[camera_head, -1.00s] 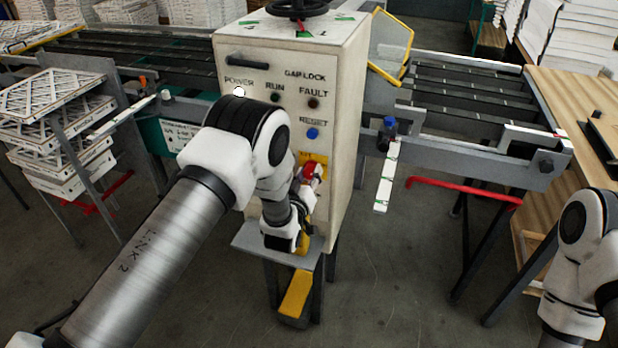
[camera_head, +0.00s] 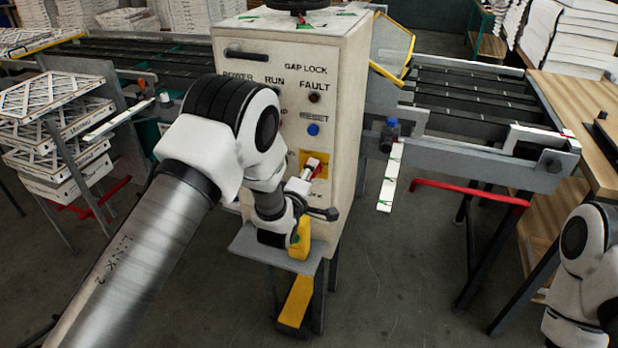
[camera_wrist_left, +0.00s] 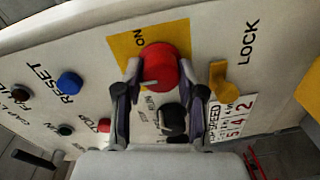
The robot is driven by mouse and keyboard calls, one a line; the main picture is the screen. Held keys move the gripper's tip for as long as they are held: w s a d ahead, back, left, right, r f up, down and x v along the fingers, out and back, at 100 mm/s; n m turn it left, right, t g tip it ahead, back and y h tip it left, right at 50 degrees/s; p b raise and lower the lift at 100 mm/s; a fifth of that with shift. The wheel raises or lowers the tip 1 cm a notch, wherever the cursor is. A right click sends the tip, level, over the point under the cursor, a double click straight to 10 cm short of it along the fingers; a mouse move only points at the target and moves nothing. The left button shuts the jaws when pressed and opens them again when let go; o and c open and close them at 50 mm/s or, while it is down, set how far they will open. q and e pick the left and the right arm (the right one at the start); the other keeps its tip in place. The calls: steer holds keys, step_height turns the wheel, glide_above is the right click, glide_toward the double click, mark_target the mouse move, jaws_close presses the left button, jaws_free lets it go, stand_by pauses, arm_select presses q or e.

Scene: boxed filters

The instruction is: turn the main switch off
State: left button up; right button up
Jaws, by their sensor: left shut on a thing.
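The main switch is a red knob (camera_wrist_left: 164,68) on a yellow plate (camera_wrist_left: 122,46) marked ON, on the front of the pale control cabinet (camera_head: 345,100). My left gripper (camera_wrist_left: 160,76) has one finger on each side of the knob and is shut on it. A short white mark shows on the knob's lower left part. In the head view the yellow plate (camera_head: 320,158) shows beside my left gripper (camera_head: 310,172), and my arm hides most of the knob. My right arm shows at the right edge, but its gripper is out of view.
A blue reset button (camera_wrist_left: 69,83), a black knob (camera_wrist_left: 174,119) and a yellow lock handle (camera_wrist_left: 224,78) are close around the switch. A grey ledge (camera_head: 250,245) juts out below. A conveyor (camera_head: 470,95) runs to the right of the cabinet.

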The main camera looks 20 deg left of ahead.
arm_select(q)
steer(key=shift+n+b, duration=0.8)
steer(key=shift+n, duration=1.3)
steer(key=o, duration=1.1)
steer(key=shift+a, duration=0.1)
steer(key=shift+o, duration=0.2)
steer(key=s, duration=1.2)
steer(key=shift+a+r, duration=0.2)
steer(key=shift+r, duration=0.1)
